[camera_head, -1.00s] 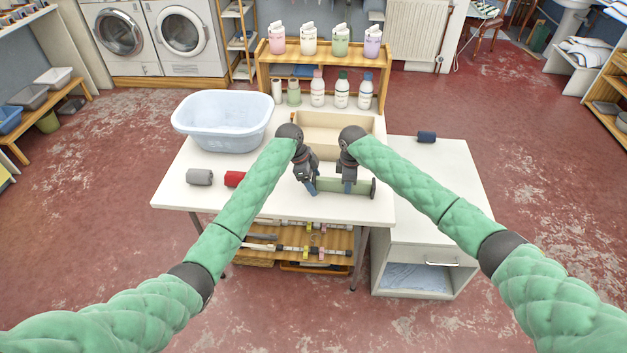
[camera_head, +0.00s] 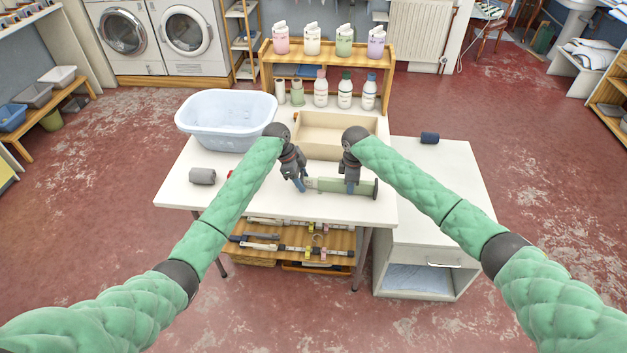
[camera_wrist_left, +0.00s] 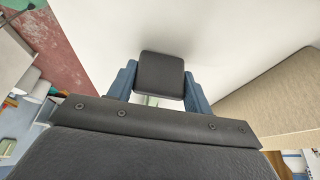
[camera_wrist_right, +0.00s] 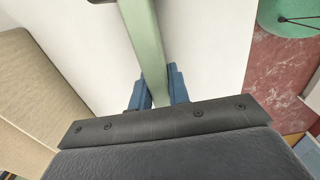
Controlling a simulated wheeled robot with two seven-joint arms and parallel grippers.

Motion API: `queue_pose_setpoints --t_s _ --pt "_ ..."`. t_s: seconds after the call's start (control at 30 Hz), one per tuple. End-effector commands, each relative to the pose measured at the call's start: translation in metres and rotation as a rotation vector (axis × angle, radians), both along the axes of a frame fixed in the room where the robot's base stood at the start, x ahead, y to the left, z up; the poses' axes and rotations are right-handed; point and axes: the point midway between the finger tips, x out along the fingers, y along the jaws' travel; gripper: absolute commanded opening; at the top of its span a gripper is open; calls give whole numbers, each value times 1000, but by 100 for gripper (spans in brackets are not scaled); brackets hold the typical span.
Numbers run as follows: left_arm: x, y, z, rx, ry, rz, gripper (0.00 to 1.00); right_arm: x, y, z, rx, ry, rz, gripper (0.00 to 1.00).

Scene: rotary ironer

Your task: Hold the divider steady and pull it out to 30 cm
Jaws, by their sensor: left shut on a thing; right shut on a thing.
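The divider is a green bar (camera_head: 329,186) with dark end plates, lying crosswise near the front edge of the white table. My left gripper (camera_head: 300,187) is shut on its left end; in the left wrist view the dark square end plate (camera_wrist_left: 162,75) sits between the blue fingers. My right gripper (camera_head: 351,188) is shut around the green body, which also shows in the right wrist view (camera_wrist_right: 148,45). The right end plate (camera_head: 376,188) sticks out past my right gripper. A narrower, paler section shows beside my left gripper. The divider's exact length cannot be read.
An open beige drawer box (camera_head: 330,151) lies just behind the grippers. A blue-white basin (camera_head: 226,118) and a grey roll (camera_head: 202,176) are at left. Bottles stand on a wooden shelf (camera_head: 325,50) behind.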

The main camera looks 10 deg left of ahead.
Motion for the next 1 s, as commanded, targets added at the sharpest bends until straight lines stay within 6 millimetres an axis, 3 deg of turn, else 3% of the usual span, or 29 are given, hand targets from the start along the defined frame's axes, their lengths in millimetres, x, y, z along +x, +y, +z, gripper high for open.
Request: queue_pose_setpoints --t_s 0.1,0.2,0.53,0.57,0.67,1.0 --pt "1 21 0 3 1 3 9 0 -1 0 -1 0 -1 0" --pt "1 29 0 2 0 1 9 0 -1 0 -1 0 -1 0" --pt "1 31 0 1 0 1 9 0 -1 0 -1 0 -1 0" --pt "1 31 0 1 0 1 54 0 -1 0 -1 0 -1 0" --pt "1 30 0 1 0 1 73 0 -1 0 -1 0 -1 0" --pt "1 31 3 1 -1 1 73 0 0 0 -1 0 0 0"
